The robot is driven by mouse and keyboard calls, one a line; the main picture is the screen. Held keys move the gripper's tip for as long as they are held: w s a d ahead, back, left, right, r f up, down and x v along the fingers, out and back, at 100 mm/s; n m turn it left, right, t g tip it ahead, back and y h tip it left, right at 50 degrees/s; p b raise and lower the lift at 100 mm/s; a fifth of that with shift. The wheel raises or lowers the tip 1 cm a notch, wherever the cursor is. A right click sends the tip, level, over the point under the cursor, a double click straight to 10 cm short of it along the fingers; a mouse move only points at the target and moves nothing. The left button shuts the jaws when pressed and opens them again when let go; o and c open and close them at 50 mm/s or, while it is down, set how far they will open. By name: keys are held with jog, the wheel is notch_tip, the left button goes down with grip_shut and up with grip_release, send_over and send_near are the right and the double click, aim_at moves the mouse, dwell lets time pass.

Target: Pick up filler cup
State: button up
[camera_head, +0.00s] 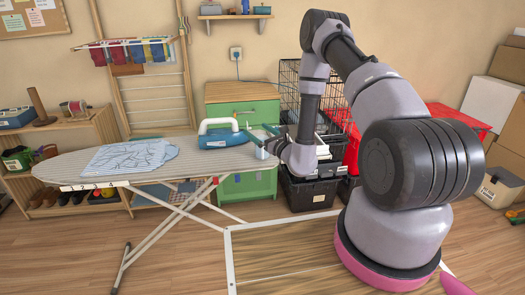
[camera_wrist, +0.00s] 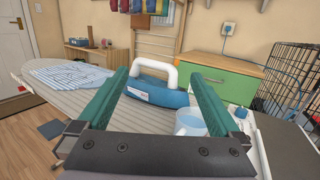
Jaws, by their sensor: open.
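The filler cup is a small pale, see-through cup with bluish contents. In the wrist view the filler cup (camera_wrist: 189,124) stands upright at the right end of the ironing board, and its lower part is hidden by my gripper's dark body. In the head view the cup (camera_head: 262,153) shows small beside my gripper. My gripper (camera_wrist: 158,74) has two green fingers spread wide and holds nothing. The cup appears between the finger lines, close to the right finger. My gripper (camera_head: 258,132) also shows in the head view over the board's right end.
A blue iron (camera_wrist: 160,92) with a white handle stands on the ironing board (camera_wrist: 85,100), close beyond the fingers. A striped folded cloth (camera_head: 125,156) lies farther left. A green cabinet (camera_head: 243,118) is behind, and black totes (camera_head: 308,192) and a wire cage (camera_wrist: 291,82) are at right.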

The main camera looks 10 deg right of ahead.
jog(key=s+d+f+m+h, duration=0.1)
jog(key=d+f+m+h, duration=0.3)
jog(key=f, duration=0.6)
jog(key=shift+n+t+h, duration=0.3)
jog(key=shift+h, duration=0.4)
jog(key=x, duration=0.3)
jog(key=d+x, duration=0.1)
jog(key=x, duration=0.5)
jog(key=shift+w+d+r, duration=0.1)
jog(key=shift+w+d, duration=0.15)
jog(key=shift+w, duration=0.3)
jog(key=c, duration=1.4)
